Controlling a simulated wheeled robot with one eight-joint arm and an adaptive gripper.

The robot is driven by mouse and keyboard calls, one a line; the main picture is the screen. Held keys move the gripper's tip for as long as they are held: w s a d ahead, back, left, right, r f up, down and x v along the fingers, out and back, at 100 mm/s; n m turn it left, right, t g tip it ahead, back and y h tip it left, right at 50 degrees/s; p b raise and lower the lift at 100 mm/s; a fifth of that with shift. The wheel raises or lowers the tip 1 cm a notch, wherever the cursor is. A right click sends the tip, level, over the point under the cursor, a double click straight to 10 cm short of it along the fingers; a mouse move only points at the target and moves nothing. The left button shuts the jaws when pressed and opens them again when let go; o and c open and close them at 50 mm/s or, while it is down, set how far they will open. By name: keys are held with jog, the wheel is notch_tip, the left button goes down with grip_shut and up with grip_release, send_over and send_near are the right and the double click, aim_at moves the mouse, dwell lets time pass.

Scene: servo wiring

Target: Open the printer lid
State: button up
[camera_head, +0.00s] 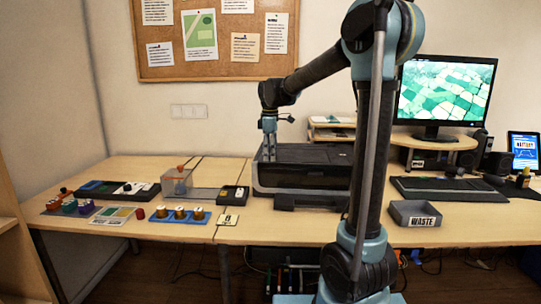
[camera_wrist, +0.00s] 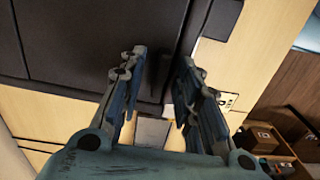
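The black printer (camera_head: 312,178) stands on the table, and its lid (camera_head: 312,153) lies flat and looks closed. My gripper (camera_head: 269,150) points down at the left end of the lid. In the wrist view my gripper (camera_wrist: 158,75) is open, with its two fingers apart. The dark printer (camera_wrist: 85,45) fills the upper left there, and its edge runs between the fingers. I cannot tell whether the fingers touch it. The fingertips are partly hidden in the head view.
Left of the printer are a clear bin (camera_head: 176,184), a blue rack of spools (camera_head: 180,217) and a small black device (camera_head: 233,196). A grey waste tray (camera_head: 413,214), keyboard (camera_head: 438,188) and monitor (camera_head: 444,92) are on the right. The table front is mostly clear.

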grip_shut()
jog(key=shift+r, duration=0.15)
